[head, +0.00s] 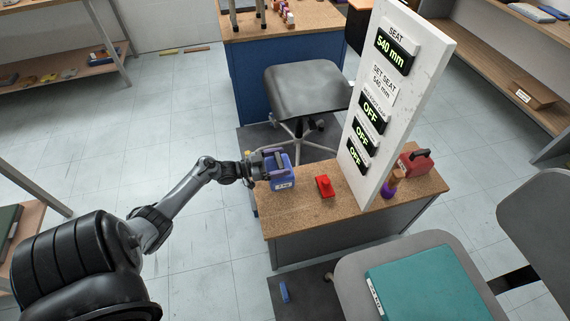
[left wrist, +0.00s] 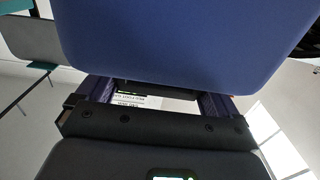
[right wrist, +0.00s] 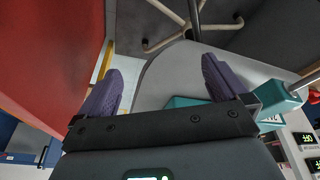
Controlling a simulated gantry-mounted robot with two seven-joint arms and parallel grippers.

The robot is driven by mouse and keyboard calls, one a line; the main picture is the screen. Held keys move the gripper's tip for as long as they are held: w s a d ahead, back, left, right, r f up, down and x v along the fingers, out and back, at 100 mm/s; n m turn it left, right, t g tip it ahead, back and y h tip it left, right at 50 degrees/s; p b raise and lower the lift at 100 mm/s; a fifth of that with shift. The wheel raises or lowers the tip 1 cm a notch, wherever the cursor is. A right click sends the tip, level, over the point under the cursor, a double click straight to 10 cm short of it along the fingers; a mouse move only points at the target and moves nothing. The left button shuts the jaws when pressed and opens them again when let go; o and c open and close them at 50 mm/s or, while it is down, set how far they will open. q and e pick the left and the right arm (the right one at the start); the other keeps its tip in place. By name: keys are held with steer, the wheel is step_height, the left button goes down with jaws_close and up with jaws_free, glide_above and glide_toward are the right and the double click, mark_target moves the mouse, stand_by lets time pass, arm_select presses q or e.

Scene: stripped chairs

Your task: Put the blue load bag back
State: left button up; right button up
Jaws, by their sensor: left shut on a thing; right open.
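The blue load bag (head: 284,183) is at the left end of the wooden-topped bench (head: 330,213), with a dark handle on top and a white label on its front. My left gripper (head: 272,160) is shut on its handle. I cannot tell whether the bag touches the bench top. In the left wrist view the blue bag (left wrist: 175,40) fills the upper middle, beyond the left gripper's fingers (left wrist: 155,92). My right gripper (right wrist: 163,75) is open and empty in the right wrist view; the head view does not show it.
A red block (head: 324,186), a purple-and-orange item (head: 391,184) and a red bag (head: 415,162) are on the bench. A white panel (head: 385,90) reads seat 540 mm, with several OFF displays. A dark chair seat (head: 305,88) is behind; a grey seat with a teal pad (head: 430,285) is in front.

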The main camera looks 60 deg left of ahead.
mark_target(276, 168)
arm_select(q)
steer(key=shift+a+f+b, duration=0.1)
steer(key=shift+f+b, duration=1.3)
steer(key=shift+f, duration=0.35)
steer(key=shift+w, duration=0.1)
steer(key=shift+f, duration=0.1)
steer(key=o, duration=1.7)
steer(key=shift+f, duration=0.3)
steer(key=shift+r, duration=0.1)
steer(key=shift+s+a+r, duration=0.1)
steer(key=shift+s+a, duration=0.1)
steer(key=shift+s, duration=0.4)
steer(key=p+v, duration=0.2)
steer(key=v, duration=0.9)
steer(key=shift+p, duration=0.35)
